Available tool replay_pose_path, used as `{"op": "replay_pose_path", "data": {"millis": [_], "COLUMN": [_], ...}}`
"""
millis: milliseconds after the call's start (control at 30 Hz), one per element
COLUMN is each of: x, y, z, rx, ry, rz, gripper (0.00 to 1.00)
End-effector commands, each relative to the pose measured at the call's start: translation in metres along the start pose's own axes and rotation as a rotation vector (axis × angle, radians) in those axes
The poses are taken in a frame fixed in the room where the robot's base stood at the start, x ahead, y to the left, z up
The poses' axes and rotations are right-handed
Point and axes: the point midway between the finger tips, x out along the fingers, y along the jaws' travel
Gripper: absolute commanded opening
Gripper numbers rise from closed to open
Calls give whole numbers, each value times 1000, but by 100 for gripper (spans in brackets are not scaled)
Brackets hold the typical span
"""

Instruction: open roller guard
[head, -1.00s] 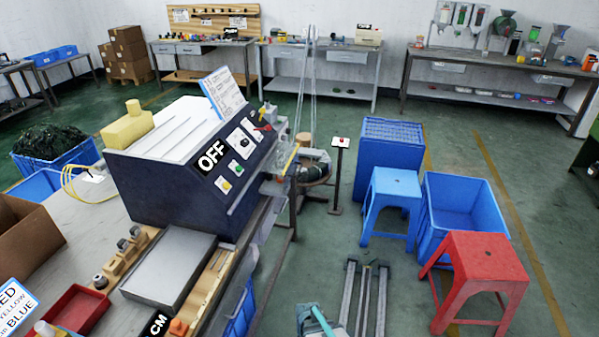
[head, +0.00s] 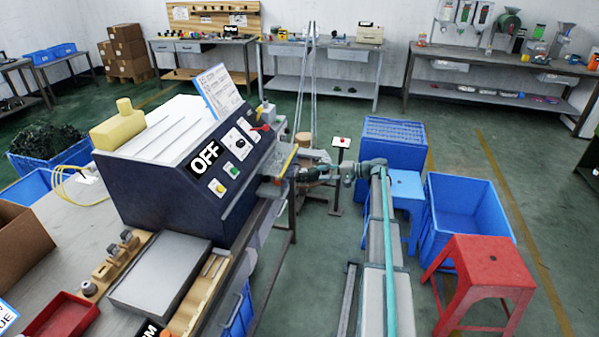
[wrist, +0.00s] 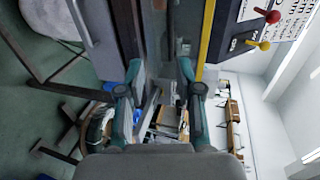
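The blue machine (head: 180,180) stands on the bench with an OFF label on its sloped panel. The roller guard appears to be the yellow-edged piece (head: 289,160) at the machine's right front; a yellow strip also shows in the wrist view (wrist: 207,32). My gripper (head: 297,174) is beside that piece, small and partly blurred into it in the head view. In the wrist view my gripper (wrist: 160,70) has its two teal fingers apart, with machine parts seen beyond and between them. I cannot tell whether a finger touches the guard. The rollers cannot be made out.
A red-button post (head: 341,143) stands just behind my wrist. A blue stool (head: 405,183), a blue crate (head: 465,240) and a red stool (head: 485,262) stand right of my arm. Red and yellow-tipped levers (wrist: 268,16) show close to the gripper in the wrist view.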

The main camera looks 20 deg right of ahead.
Motion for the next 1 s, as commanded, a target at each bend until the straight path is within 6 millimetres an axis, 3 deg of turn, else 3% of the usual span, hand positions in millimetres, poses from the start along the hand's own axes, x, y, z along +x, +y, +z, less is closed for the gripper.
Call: {"op": "replay_pose_path", "data": {"millis": [267, 700, 1000], "x": [15, 86, 108], "y": [-14, -17, -16], "z": [4, 5, 5], "rx": [-13, -12, -12], "ry": [-16, -16, -14], "rz": [-55, -52, -52], "gripper": [35, 35, 35]}}
